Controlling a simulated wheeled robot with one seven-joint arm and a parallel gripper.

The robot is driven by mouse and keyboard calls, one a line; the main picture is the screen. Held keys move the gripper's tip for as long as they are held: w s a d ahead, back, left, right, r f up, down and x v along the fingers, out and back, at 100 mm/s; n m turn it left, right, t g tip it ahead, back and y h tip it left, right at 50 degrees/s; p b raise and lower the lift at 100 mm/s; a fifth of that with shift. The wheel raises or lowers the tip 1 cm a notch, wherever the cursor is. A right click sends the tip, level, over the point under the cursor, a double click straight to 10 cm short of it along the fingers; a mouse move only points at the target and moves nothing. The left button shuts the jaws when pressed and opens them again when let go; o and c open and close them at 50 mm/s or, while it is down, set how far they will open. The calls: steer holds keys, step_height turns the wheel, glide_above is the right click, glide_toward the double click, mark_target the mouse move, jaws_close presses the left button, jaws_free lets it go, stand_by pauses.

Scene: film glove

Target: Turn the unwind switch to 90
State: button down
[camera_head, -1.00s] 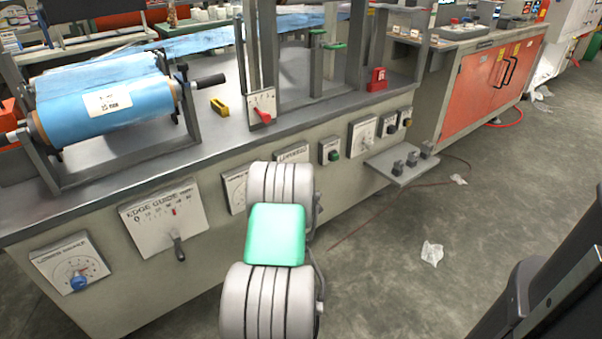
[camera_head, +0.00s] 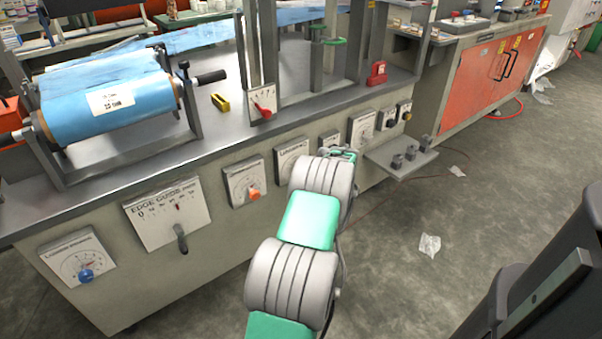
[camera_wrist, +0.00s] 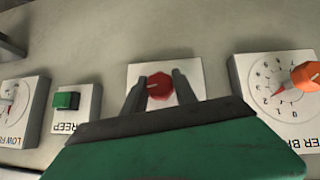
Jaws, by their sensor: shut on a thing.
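A red rotary knob (camera_wrist: 160,86) sits on a small white plate (camera_wrist: 137,70) in the wrist view. My gripper (camera_wrist: 158,92) is shut on this knob, with one dark finger on each side. A small pale mark shows on the knob's left part. The plate's lettering is hidden behind my gripper, so I cannot read a name or angle marks. In the head view my arm covers this part of the panel, and the held knob cannot be made out there.
In the wrist view a green CREEP button (camera_wrist: 66,101) is left of the knob and an orange knob (camera_wrist: 306,75) on a dial is right. In the head view the edge guide lever (camera_head: 181,238) and a blue knob (camera_head: 86,275) are farther left. A low shelf (camera_head: 398,160) juts out right.

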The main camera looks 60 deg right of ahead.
steer(key=shift+m+t+y, duration=0.3)
steer(key=shift+y, duration=0.3)
steer(key=c, duration=1)
jaws_free()
steer(key=p+v, duration=0.2)
steer(key=v, duration=0.5)
steer(key=shift+s+r, duration=0.25)
steer(key=shift+s, duration=0.05)
